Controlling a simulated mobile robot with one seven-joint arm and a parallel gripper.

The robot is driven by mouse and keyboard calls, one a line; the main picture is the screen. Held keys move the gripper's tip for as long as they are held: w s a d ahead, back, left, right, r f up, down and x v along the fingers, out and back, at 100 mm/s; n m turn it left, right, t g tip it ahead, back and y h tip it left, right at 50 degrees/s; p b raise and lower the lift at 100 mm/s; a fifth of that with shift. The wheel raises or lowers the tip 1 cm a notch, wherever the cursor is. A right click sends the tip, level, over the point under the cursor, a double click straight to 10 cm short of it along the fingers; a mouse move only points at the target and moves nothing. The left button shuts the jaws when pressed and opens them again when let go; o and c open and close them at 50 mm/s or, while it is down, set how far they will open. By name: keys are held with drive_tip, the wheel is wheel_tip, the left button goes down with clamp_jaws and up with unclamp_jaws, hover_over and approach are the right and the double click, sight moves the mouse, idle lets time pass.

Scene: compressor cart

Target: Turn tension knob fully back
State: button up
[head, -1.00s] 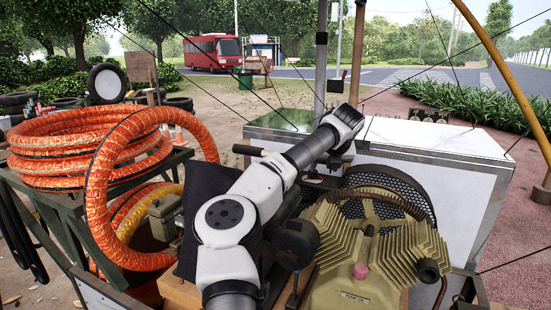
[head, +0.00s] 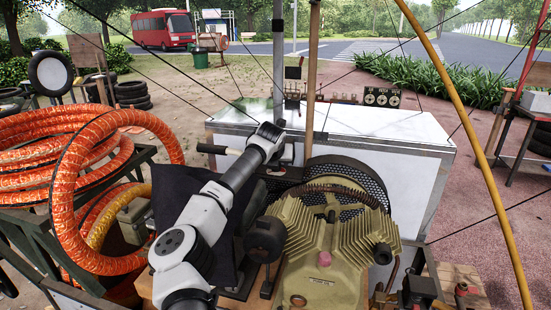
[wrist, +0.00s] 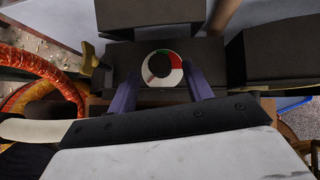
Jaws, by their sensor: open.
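In the wrist view, a round dial (wrist: 162,67) with a white, red and green face and a dark round centre sits on a dark block. I cannot tell for sure whether it is the tension knob. My gripper (wrist: 162,75) is open, its two purple fingers at the left and right of the dial with a gap on each side. Whether the fingertips reach the dial's depth is unclear. A yellow handle-like part (wrist: 89,62) stands left of the fingers. In the head view the gripper and dial are hidden behind my arm and the machine.
A finned compressor (head: 325,255) stands right of my arm, with a mesh belt guard (head: 352,178) behind it. A white cabinet (head: 420,140) is behind that. Orange hose coils (head: 65,205) lie on a stand at the left. Dark blocks (wrist: 150,18) crowd the dial.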

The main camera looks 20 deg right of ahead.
drive_tip(key=shift+p+x, duration=0.4)
drive_tip(key=shift+x, duration=1.15)
drive_tip(key=c, duration=1)
